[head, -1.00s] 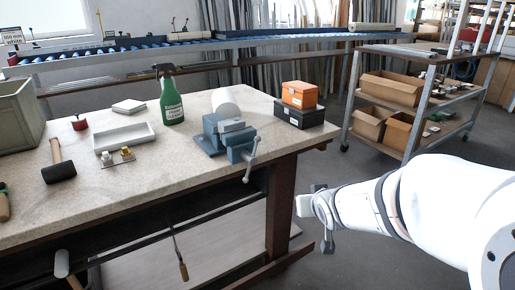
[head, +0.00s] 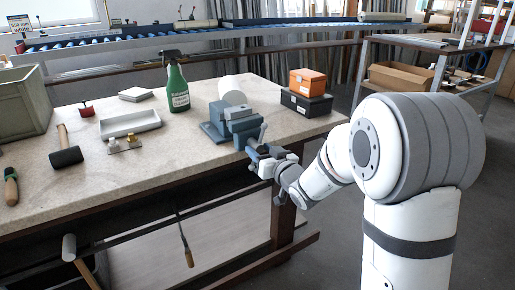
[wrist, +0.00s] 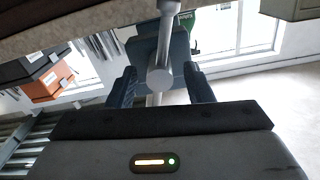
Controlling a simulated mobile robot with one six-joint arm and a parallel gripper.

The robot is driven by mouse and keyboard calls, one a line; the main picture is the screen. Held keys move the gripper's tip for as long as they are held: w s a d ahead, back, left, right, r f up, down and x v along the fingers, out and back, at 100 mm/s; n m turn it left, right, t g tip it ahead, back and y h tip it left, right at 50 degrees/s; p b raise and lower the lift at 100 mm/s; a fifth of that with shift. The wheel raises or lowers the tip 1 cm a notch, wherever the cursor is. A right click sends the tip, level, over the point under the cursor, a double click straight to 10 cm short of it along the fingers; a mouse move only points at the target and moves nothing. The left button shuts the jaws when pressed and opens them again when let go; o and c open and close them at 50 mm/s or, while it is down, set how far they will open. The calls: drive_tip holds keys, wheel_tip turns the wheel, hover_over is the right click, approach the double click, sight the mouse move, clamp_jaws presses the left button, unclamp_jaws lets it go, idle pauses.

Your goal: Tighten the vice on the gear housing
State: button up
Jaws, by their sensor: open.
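The blue-grey vice (head: 222,124) stands at the front edge of the workbench. Its handle bar (head: 262,132) shows at its front, beside my gripper (head: 262,154). In the wrist view my gripper (wrist: 160,90) is open, with its two dark fingers on either side of the vice's screw end and handle (wrist: 166,35). I cannot tell whether the fingers touch the handle. The vice body (wrist: 150,48) lies just beyond the fingers. A lighter grey block (head: 238,111) shows at the vice jaws; I cannot tell if it is the gear housing.
The workbench (head: 130,185) holds a white cylinder (head: 235,87), a green spray bottle (head: 176,88), a white tray (head: 130,123), a mallet (head: 66,156), and orange (head: 307,82) and black (head: 306,103) boxes at the right. A shelf cart (head: 420,60) stands behind my arm.

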drive_tip(key=shift+x, duration=1.15)
clamp_jaws()
